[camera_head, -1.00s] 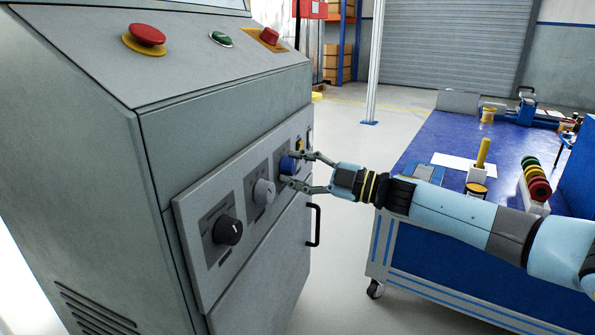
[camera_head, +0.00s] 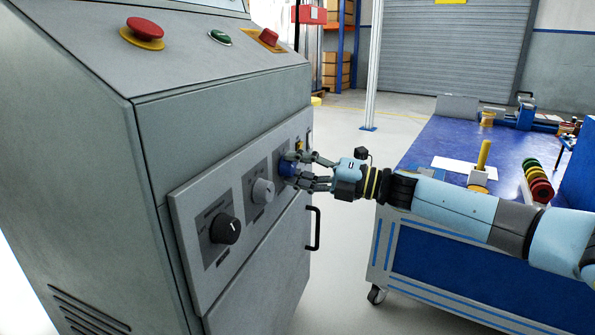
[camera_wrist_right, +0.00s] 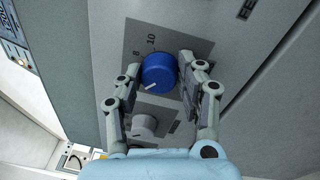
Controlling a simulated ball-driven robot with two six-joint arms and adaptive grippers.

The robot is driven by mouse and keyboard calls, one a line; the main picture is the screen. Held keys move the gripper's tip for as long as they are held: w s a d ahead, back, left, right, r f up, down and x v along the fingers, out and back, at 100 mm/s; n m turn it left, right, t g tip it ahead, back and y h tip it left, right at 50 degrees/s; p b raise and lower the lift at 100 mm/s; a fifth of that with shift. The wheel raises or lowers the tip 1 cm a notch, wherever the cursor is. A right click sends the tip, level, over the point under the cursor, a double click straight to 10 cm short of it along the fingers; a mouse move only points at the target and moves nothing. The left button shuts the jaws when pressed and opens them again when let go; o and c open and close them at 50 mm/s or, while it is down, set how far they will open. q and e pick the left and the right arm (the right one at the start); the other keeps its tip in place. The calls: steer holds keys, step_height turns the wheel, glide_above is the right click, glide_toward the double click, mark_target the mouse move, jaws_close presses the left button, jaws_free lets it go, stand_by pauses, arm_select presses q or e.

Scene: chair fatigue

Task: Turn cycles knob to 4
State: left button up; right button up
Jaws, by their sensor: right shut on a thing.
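The blue knob (camera_head: 287,166) is on the front panel of the grey machine, the rightmost of three knobs there. In the right wrist view the blue knob (camera_wrist_right: 159,73) has a white pointer line toward the lower left, and the marks 8 and 10 show above it. My right gripper (camera_head: 301,169) is shut on the blue knob, one finger on each side; it also shows in the right wrist view (camera_wrist_right: 160,80). Other marks around the knob are hidden or too small to read. My left gripper is not in view.
A light grey knob (camera_head: 263,191) and a black knob (camera_head: 226,229) sit left of the blue one on the panel (camera_head: 190,215). A black door handle (camera_head: 314,228) is below. A blue workbench (camera_head: 440,140) stands to the right, with floor between.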

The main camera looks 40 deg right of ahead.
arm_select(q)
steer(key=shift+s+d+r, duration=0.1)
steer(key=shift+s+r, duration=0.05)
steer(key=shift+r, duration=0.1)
arm_select(e)
steer(key=shift+s+f+n, duration=0.1)
steer(key=shift+f+n, duration=0.05)
steer(key=shift+n, duration=0.85)
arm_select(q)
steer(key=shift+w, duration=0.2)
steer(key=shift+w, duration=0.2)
arm_select(e)
steer(key=o, duration=1.1)
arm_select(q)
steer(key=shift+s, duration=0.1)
arm_select(e)
steer(key=shift+o, duration=0.2)
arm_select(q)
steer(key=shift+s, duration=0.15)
arm_select(e)
steer(key=r+v, duration=0.1)
steer(key=v, duration=1.1)
steer(key=shift+f, duration=0.3)
steer(key=shift+d, duration=0.1)
